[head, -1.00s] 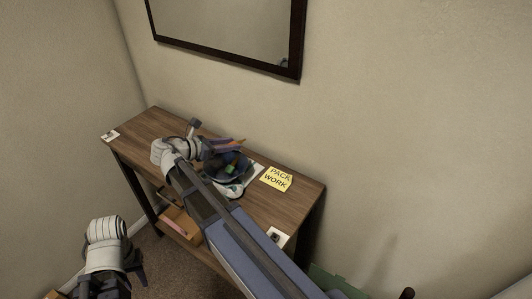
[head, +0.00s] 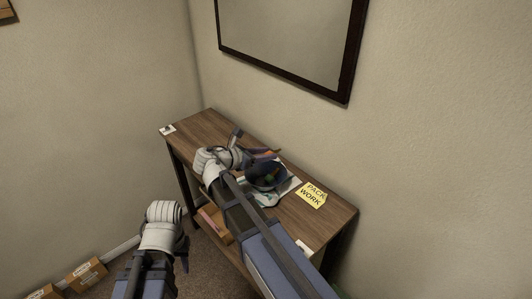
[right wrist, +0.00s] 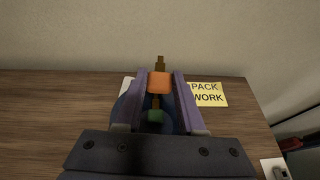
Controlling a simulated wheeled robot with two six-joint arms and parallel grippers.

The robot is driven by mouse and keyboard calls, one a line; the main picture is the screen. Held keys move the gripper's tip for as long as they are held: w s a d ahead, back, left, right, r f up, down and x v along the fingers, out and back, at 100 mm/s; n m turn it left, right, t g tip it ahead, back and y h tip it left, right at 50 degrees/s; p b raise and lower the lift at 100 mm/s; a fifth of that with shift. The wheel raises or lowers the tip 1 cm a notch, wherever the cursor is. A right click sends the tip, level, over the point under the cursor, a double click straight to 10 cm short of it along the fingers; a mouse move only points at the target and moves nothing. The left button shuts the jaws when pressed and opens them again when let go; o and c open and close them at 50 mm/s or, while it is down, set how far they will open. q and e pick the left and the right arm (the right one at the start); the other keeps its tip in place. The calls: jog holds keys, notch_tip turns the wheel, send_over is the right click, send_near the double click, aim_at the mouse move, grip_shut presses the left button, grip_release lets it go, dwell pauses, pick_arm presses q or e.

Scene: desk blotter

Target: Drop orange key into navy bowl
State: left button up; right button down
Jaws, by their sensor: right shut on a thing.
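The orange key (right wrist: 159,82) is between the two fingers of my right gripper (right wrist: 159,97) in the right wrist view, with its brown shaft pointing up in the picture. The navy bowl (head: 266,178) stands on the wooden desk, and part of it shows behind the fingers in the right wrist view (right wrist: 127,107). A green thing (right wrist: 155,115) shows in the bowl area. In the head view my right gripper (head: 256,151) is over the desk beside the bowl's far rim. My left gripper (head: 183,255) hangs low in front of the desk, its jaw opening unclear.
A yellow note reading "PACK WORK" (head: 311,195) lies right of the bowl. White plates (head: 304,247) sit near the desk's corners. A mirror (head: 290,45) hangs on the wall behind. Cardboard boxes (head: 86,274) stand on the floor.

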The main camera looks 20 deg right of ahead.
jog(key=shift+f+b, duration=2.6)
jog(key=shift+f, duration=0.2)
jog(key=shift+c, duration=2.2)
grip_release()
jog(key=shift+r, duration=0.1)
jog(key=p+v, duration=0.3)
jog(key=v, duration=0.4)
jog(key=shift+s+a, duration=0.1)
jog(key=shift+a, duration=0.25)
